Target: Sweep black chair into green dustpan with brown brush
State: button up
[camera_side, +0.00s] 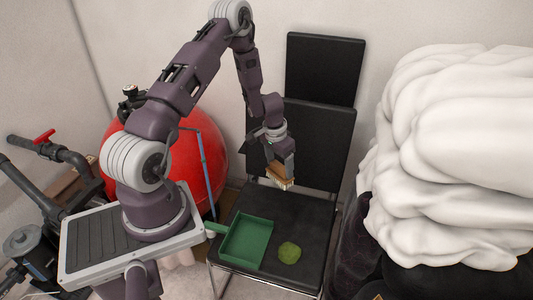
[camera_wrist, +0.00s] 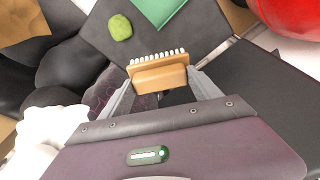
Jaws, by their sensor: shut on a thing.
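The brown brush (camera_side: 279,173) is held in my gripper (camera_side: 281,166), bristles down, above the seat of the black chair (camera_side: 304,205). In the wrist view, my gripper (camera_wrist: 161,85) has its two fingers on either side of the brush (camera_wrist: 159,74), with the pale bristles facing the seat. The green dustpan (camera_side: 247,242) lies on the left part of the seat. A round green clump (camera_side: 289,252) lies on the seat just right of the dustpan, apart from it. The clump (camera_wrist: 120,27) and part of the dustpan (camera_wrist: 158,10) also show in the wrist view.
A large red tank (camera_side: 188,150) with a blue pole stands behind and left of the chair. Dark pipes (camera_side: 47,150) are at the far left. A big pile of white cloth (camera_side: 455,130) stands right of the chair.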

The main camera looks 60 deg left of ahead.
jog(key=w+d+r+m+h, duration=0.1)
jog(key=d+m, duration=0.5)
jog(key=d, duration=0.3)
jog(key=w+d+r+m+h, duration=0.1)
jog(key=w+d+m, duration=0.1)
jog(key=d+m, duration=0.5)
notch_tip(320, 180, down, 26)
jog(key=d+n, duration=0.1)
jog(key=shift+d+r+n+g, duration=0.2)
jog(key=shift+d+n+g, duration=0.1)
jog(key=shift+s+r, duration=0.1)
